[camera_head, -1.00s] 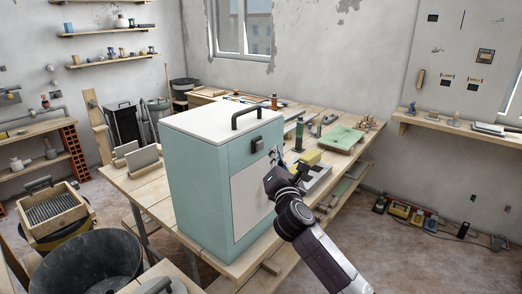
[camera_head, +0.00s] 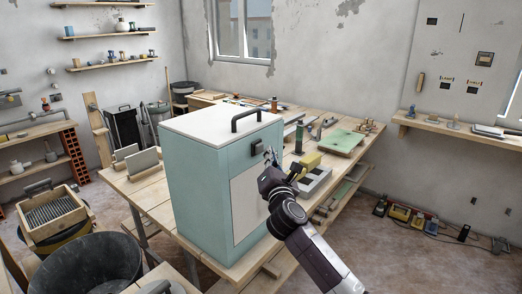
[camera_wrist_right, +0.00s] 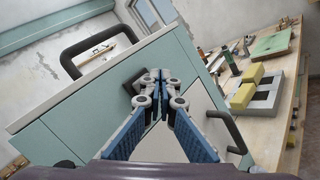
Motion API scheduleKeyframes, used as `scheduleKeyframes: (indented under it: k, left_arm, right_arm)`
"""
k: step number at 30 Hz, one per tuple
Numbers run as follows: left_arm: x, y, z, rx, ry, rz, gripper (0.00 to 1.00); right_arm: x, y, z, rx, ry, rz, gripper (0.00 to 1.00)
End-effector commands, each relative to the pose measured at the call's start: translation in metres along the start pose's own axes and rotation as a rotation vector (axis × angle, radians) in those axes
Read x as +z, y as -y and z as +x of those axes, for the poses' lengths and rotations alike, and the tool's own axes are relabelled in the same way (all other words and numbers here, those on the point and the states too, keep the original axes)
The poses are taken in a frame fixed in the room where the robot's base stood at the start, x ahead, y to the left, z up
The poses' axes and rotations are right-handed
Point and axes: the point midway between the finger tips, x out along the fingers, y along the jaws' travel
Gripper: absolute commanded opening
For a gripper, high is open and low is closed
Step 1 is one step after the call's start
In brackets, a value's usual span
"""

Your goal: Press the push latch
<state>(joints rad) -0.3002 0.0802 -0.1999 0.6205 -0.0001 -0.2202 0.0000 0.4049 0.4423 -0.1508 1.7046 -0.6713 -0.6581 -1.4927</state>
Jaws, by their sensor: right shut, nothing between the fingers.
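The teal cabinet (camera_head: 190,190) with a white lid stands on the wooden workbench. The push latch, a small dark block (camera_head: 257,146), sits high on its front face above a pale panel (camera_head: 250,200). My right gripper (camera_head: 269,154) is shut and empty, with its fingertips just in front of the face, close to the right of the latch. In the right wrist view the shut fingertips (camera_wrist_right: 160,76) partly cover the dark latch (camera_wrist_right: 132,82). I cannot tell whether they touch it. My left gripper is not in view.
A black bar handle (camera_head: 245,120) stands on the lid, and another black handle (camera_wrist_right: 228,130) is on the front panel. Grey and yellow blocks (camera_head: 311,161) and a green board (camera_head: 342,141) lie on the bench to the right. A black bucket (camera_head: 80,270) stands at lower left.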

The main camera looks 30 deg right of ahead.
Motion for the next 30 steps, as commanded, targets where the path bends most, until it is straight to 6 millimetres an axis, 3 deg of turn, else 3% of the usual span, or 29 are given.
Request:
scheduleKeyframes:
  k: [30]
  left_arm:
    - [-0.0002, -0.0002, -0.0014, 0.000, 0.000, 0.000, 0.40]
  right_arm:
    - [-0.0041, -0.0045, 0.0059, 0.000, 0.000, 0.000, 0.00]
